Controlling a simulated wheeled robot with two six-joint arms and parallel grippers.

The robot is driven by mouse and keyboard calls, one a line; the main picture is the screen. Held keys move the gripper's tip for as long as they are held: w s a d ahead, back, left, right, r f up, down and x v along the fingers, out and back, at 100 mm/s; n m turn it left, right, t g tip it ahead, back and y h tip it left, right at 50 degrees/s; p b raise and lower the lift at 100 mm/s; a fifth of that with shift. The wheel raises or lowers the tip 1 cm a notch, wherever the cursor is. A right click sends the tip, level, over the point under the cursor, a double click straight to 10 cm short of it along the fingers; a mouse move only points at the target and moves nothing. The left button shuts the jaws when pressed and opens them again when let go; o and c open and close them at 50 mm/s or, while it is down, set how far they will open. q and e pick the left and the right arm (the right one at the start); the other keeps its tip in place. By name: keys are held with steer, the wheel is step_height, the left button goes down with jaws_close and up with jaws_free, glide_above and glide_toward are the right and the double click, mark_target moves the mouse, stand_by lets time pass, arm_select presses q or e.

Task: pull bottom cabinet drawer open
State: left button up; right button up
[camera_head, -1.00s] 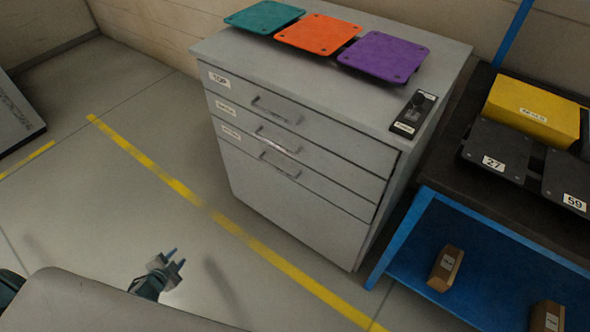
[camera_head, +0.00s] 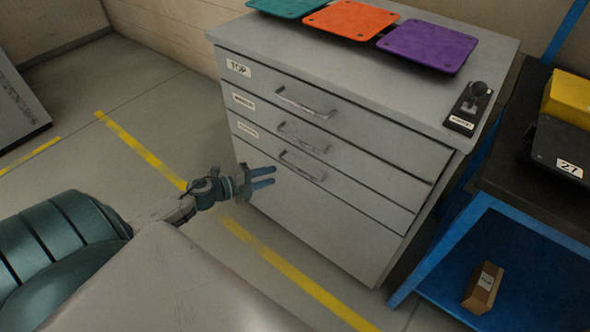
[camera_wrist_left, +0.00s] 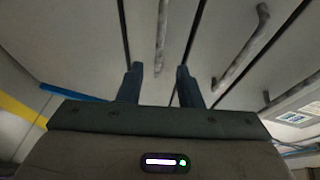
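The grey cabinet (camera_head: 310,220) stands in the middle of the head view, with stacked drawers that look shut. The bottom drawer (camera_head: 365,197) is the lowest one with a bar handle (camera_head: 303,165); its small label is too blurred to read. My left gripper (camera_head: 272,177) is open and empty, left of this handle and apart from it. In the left wrist view, the open fingers (camera_wrist_left: 159,70) point at the drawer fronts; one bar handle (camera_wrist_left: 163,35) lies ahead between their lines and another (camera_wrist_left: 243,50) to the right. My right gripper is not in view.
Teal, orange (camera_head: 348,19) and purple (camera_head: 428,45) plates and a black switch box (camera_head: 469,108) sit on the cabinet top. A blue-framed bench (camera_head: 478,215) with a small brown box (camera_head: 482,288) stands close on the right. The floor left of the cabinet is clear.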

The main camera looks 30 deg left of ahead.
arm_select(q)
steer(key=x, duration=0.8)
steer(key=shift+w+d+p, duration=0.15)
steer(key=shift+w+p, duration=0.2)
jaws_close()
